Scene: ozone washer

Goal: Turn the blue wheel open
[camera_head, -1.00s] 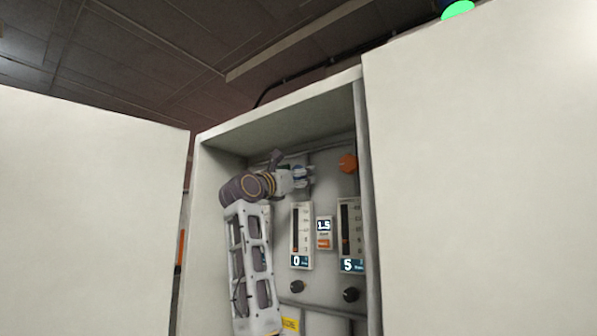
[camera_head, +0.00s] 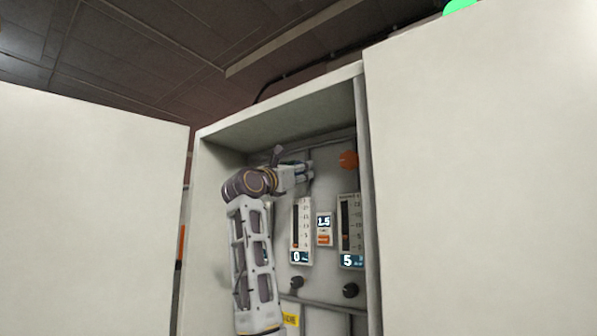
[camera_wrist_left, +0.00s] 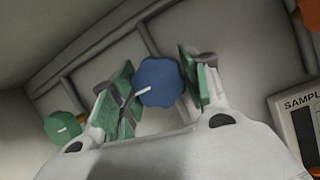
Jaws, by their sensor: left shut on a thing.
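The blue wheel (camera_wrist_left: 160,82) is a lobed knob with a white mark, on the back panel of the open cabinet. In the left wrist view it sits between the green-padded fingers of my left gripper (camera_wrist_left: 158,90). The fingers are closed in on it from both sides. In the head view my left gripper (camera_head: 302,172) reaches to the upper part of the panel and hides most of the wheel. My right gripper is in neither view.
An orange knob (camera_head: 348,159) is right of my left gripper. A green knob (camera_wrist_left: 62,128) is left of it in the wrist view. Below are two gauges reading 0 (camera_head: 301,230) and 5 (camera_head: 350,230), a 1.5 display (camera_head: 323,222) and black knobs (camera_head: 350,290). Open doors (camera_head: 85,210) flank the cabinet.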

